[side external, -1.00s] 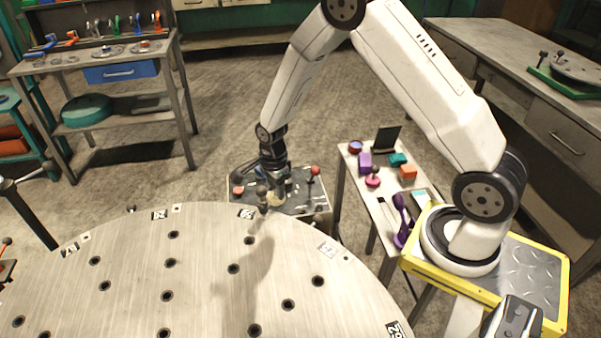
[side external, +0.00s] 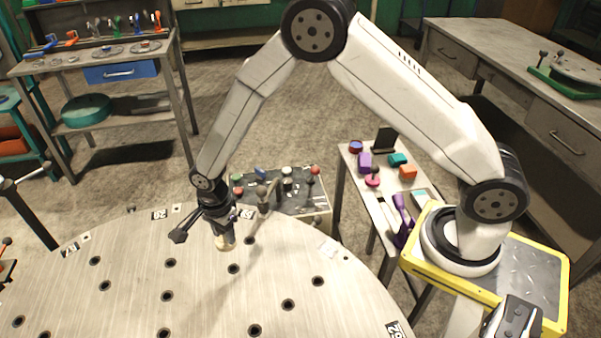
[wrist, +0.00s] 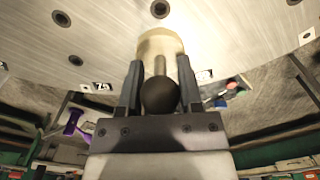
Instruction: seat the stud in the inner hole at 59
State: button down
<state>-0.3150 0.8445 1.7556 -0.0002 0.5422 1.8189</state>
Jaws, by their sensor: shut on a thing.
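My gripper (side external: 217,208) is shut on the stud and holds it over the far part of the round metal plate (side external: 200,300). In the side view the stud's pale lower end (side external: 224,242) points down; I cannot tell its exact gap to the plate. In the wrist view the stud has a dark ball knob (wrist: 160,97), a thin stem and a broad cream end (wrist: 160,45) between the fingers (wrist: 160,85). One dark hole (wrist: 160,8) lies just beyond the cream end. Labels stand along the rim, one in the wrist view (wrist: 102,86); I cannot read 59 on any.
More holes spread over the plate, such as one right of the stud (side external: 249,240) and one below it (side external: 233,268). A grey stand (side external: 302,203) with several knobbed pieces is behind the rim. A side table (side external: 385,205) holds coloured blocks and a purple tool (side external: 401,222).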

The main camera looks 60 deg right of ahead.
aim_at(225, 239)
jog(key=shift+f, duration=0.15)
jog(key=shift+f, duration=2.95)
jog(key=shift+f, duration=2.35)
jog(key=c, duration=0.5)
grip_release()
jog(key=shift+c, duration=0.2)
jog(key=shift+r, duration=0.15)
jog(key=shift+r, duration=3.6)
